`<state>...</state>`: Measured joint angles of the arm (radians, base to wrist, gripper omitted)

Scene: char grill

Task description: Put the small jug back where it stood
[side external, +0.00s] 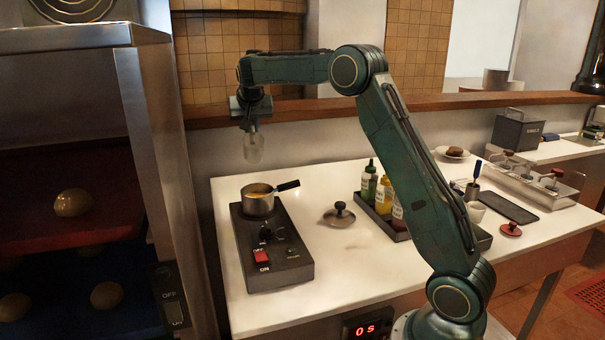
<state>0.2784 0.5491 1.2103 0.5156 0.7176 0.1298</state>
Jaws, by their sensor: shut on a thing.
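My gripper (252,126) is at the upper left of the side view, high above the counter and pointing down. It is shut on a small, pale, see-through vessel, which I take to be the small jug (254,149). The jug hangs below the fingers, above and behind the saucepan, touching nothing else that I can see. Its handle, spout and any contents are too small to make out.
A saucepan (257,204) with yellow-orange contents stands on a black hotplate (272,250); its handle points right. A lid (339,215) lies beside it. A bottle tray (376,214) stands farther right. White counter (320,272) is bare in front.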

